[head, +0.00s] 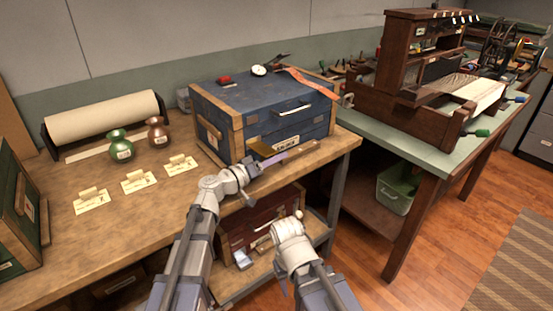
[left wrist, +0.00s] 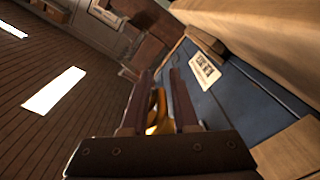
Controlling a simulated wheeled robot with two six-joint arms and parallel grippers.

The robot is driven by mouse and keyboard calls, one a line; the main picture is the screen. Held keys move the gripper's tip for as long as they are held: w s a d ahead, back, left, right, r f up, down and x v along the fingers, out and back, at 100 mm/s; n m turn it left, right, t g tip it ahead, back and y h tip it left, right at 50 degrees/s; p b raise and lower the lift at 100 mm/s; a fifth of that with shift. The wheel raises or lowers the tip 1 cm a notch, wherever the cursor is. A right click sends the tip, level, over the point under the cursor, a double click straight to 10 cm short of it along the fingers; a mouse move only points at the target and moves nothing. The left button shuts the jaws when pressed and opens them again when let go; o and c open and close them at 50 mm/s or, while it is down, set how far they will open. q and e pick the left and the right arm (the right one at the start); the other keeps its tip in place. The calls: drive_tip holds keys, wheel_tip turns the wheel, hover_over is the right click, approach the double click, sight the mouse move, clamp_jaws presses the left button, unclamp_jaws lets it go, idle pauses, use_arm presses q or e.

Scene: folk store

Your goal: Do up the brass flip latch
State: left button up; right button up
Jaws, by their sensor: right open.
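The blue chest (head: 262,112) with wooden corner trim stands on the bench, lid down. A brass flip latch (head: 261,148) sticks out from its front face, beside a white label. My left gripper (head: 302,147) is at the chest's front, pointing right along it. In the left wrist view, its two dark fingers (left wrist: 163,75) stand apart, with a brass piece (left wrist: 155,112) between them near the base; I cannot tell whether they touch it. The rest of the latch is hidden. My right gripper (head: 285,222) is open and empty, low in front of the bench.
On the chest lid (head: 240,90) lie a red item, a small dial and an orange strap. Paper tags, two round bottles (head: 120,145) and a paper roll (head: 105,117) lie left on the bench. A dark red chest (head: 262,222) sits on the shelf below. A loom table stands right.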

use_arm(q)
clamp_jaws()
drive_tip(key=shift+w, duration=0.1)
drive_tip(key=shift+w+a, duration=0.1)
drive_tip(key=shift+a, duration=0.1)
idle(0.7)
